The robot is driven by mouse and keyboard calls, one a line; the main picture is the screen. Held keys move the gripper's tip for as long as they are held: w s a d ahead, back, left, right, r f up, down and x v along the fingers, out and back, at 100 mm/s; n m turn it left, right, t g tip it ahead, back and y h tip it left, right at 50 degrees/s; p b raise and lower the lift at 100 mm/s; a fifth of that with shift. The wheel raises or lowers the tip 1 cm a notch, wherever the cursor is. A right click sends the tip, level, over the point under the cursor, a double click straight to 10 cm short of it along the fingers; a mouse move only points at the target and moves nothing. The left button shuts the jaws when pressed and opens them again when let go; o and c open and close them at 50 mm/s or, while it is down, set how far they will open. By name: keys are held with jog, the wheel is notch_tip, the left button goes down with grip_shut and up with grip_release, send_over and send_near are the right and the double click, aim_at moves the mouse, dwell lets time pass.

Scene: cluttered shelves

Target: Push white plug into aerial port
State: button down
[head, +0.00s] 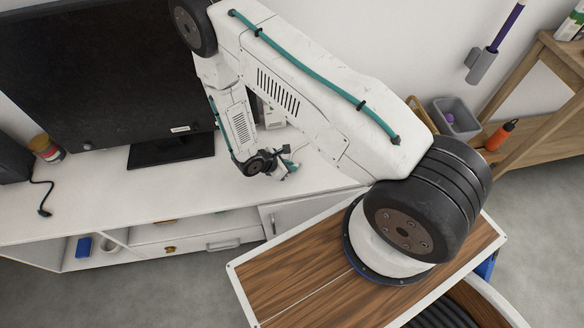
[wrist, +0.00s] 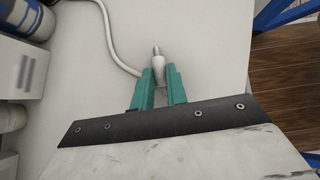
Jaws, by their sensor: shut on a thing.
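My gripper (wrist: 160,80) has teal fingers and is shut on the white plug (wrist: 158,64), whose metal tip points away from my wrist. A white cable (wrist: 113,50) lies beside the plug and curves up and left over the white surface; where it joins the plug is hard to see. In the head view my gripper (head: 284,168) is small and close above the white cabinet top, and the plug cannot be made out there. The black television (head: 95,70) stands to its left, with a small pale label low on its face. I cannot make out an aerial port in either view.
The white cabinet (head: 120,190) has clear top between the television stand (head: 170,150) and my gripper. A tin (head: 46,148) and a dark box stand at far left. A white vented box (wrist: 22,70) and bottles line the left of the wrist view. A wooden shelf (head: 540,100) is at right.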

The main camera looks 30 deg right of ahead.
jog(key=shift+r, duration=0.4)
dwell(0.4)
jog(key=shift+r, duration=2.45)
jog(key=c, duration=2.1)
grip_release()
grip_shut()
jog(key=shift+a, duration=0.1)
